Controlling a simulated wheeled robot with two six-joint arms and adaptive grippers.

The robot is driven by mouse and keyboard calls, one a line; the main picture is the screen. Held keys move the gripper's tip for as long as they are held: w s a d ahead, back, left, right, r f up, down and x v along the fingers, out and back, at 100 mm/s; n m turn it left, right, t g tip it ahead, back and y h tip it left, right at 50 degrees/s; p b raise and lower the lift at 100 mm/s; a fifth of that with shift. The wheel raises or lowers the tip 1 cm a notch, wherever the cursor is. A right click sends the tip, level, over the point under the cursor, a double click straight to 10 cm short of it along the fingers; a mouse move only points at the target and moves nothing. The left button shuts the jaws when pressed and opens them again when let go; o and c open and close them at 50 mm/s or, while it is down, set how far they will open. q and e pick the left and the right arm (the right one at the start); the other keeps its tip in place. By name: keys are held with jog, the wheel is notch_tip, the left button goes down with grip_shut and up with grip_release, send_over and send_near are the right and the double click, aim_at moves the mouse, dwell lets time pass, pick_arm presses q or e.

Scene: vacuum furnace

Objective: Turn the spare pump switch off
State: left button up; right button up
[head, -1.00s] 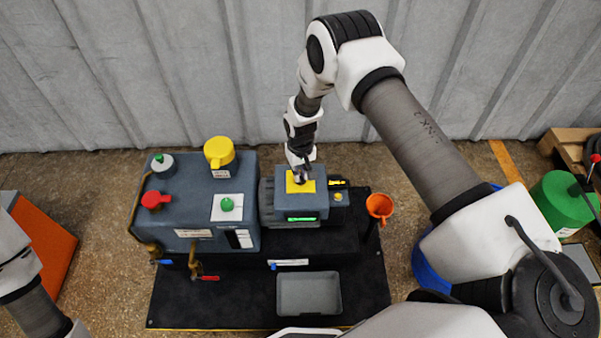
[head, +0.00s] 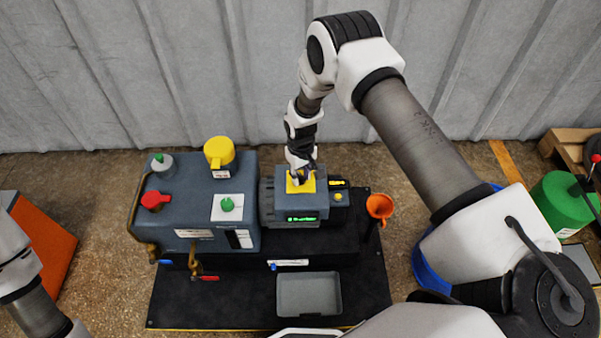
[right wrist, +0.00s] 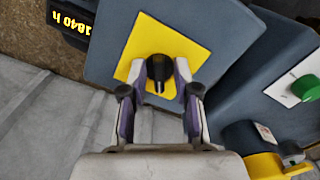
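A black rotary switch (right wrist: 158,70) stands on a square yellow plate (right wrist: 196,52). The plate also shows in the head view (head: 293,187), on top of a small grey-blue pump unit (head: 270,198); no name label on the switch is readable. My right gripper (right wrist: 158,80) is over the plate, with one finger on each side of the switch and gaps between. It also shows in the head view (head: 300,180), where it hides the switch. A green-lettered display (head: 302,219) is on the unit's front. My left arm shows at the left edge, its gripper out of view.
A larger grey-blue unit (head: 190,215) on the left carries a red knob (head: 155,200), a yellow cap (head: 219,152) and a green knob (head: 227,204). An orange funnel (head: 379,207) stands at right. An empty grey tray (head: 309,293) lies in front.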

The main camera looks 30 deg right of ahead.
aim_at(301, 176)
jog(key=shift+w+r, duration=0.1)
jog(key=shift+w, duration=0.05)
jog(key=shift+r, duration=0.25)
notch_tip(301, 176, up, 12)
jog(key=shift+f, duration=0.25)
